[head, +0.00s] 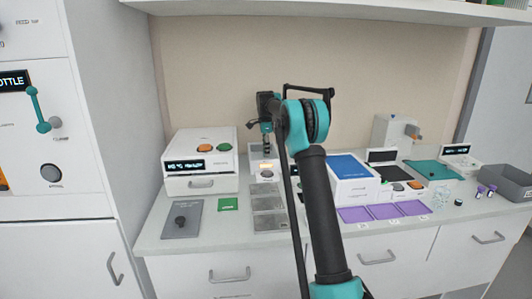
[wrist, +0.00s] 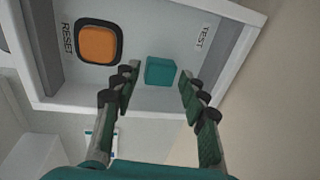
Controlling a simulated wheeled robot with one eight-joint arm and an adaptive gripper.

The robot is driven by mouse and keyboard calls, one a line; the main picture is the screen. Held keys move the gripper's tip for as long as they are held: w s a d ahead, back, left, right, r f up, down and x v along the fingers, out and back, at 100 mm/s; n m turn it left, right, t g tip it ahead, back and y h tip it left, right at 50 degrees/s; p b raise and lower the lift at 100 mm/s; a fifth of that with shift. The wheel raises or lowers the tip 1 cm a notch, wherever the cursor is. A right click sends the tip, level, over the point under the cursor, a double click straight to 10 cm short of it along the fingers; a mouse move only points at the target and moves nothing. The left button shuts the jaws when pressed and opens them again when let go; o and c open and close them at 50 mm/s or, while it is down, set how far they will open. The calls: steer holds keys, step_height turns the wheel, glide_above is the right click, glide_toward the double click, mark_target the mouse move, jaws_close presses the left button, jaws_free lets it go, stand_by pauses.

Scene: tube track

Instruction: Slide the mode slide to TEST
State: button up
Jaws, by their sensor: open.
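The mode slide is likely the small teal block (wrist: 160,71) on a pale panel (wrist: 188,40) in the wrist view. The TEST label (wrist: 203,37) is to its right, with a gap between them. An orange button (wrist: 99,44) in a dark frame and the RESET label (wrist: 68,38) are to its left. My gripper (wrist: 159,76) is open, with one finger on each side of the teal block and a gap visible on both sides. I cannot tell how far the tips are above the panel. In the head view my arm partly hides the work area.
A white box (head: 202,185) with a display and drawer handle stands to the left on the counter. A blue-topped box (head: 350,168), purple mats (head: 384,212) and a grey bin (head: 507,181) are to the right. A shelf (head: 330,7) hangs above.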

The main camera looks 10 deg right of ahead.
mark_target(256, 156)
steer(key=shift+c, duration=0.2)
steer(key=c, duration=0.6)
steer(key=shift+c, duration=0.2)
steer(key=shift+a, duration=2.6)
steer(key=o, duration=0.7)
